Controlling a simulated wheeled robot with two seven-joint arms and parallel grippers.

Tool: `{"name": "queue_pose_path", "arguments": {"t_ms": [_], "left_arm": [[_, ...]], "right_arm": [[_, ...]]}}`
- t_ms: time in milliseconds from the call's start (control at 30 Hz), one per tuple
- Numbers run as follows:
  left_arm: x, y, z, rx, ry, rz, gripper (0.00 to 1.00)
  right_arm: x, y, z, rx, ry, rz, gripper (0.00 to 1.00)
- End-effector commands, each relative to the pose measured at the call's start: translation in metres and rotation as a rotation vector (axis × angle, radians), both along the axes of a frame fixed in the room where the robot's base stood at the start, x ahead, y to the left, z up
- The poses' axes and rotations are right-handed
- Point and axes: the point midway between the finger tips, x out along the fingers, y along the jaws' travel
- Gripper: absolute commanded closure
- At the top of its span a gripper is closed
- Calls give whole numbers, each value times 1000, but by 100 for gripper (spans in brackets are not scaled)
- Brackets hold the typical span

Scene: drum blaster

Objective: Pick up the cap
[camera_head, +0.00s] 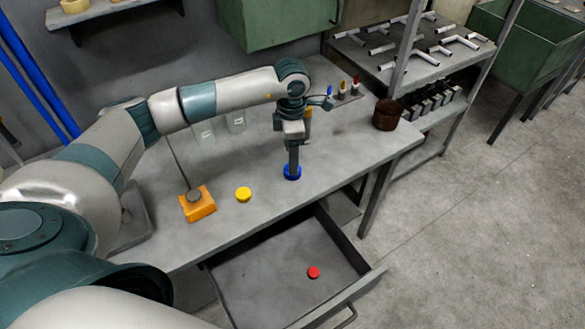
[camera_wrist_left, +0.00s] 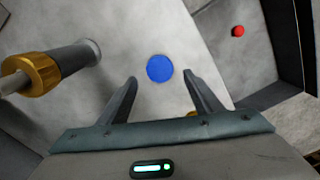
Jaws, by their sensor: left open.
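A round blue cap (camera_head: 292,177) lies on the grey workbench, right below my left gripper (camera_head: 292,167). In the left wrist view the blue cap (camera_wrist_left: 160,68) shows between the tips of the two open fingers (camera_wrist_left: 160,77). I cannot tell how far down the fingers reach beside it. A yellow cap (camera_head: 243,194) lies on the bench to the left of the blue one. A red cap (camera_head: 314,272) lies in the open drawer; it also shows in the left wrist view (camera_wrist_left: 238,30). My right gripper is not in view.
The drawer (camera_head: 270,285) is pulled out below the bench. A brown pot (camera_head: 387,114) stands at the bench's right end. A metal rod with a gold collar (camera_wrist_left: 38,70) is left of the fingers.

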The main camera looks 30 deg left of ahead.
Motion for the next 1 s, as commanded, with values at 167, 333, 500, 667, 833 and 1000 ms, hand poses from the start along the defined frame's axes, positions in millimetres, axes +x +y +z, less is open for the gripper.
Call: {"name": "queue_pose_path", "arguments": {"t_ms": [167,333,500,667,833,1000], "left_arm": [[0,0,0,0,0,0,41],[0,0,-1,-1,1,0,41],[-2,1,-14,0,4,0,41],[-2,1,-34,-1,3,1,41],[-1,1,-50,-1,2,0,41],[-1,1,-52,0,0,-1,41]], "right_arm": [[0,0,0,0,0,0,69],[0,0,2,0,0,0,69],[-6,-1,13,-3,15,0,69],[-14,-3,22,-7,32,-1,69],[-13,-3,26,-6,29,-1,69],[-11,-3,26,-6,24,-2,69]]}}
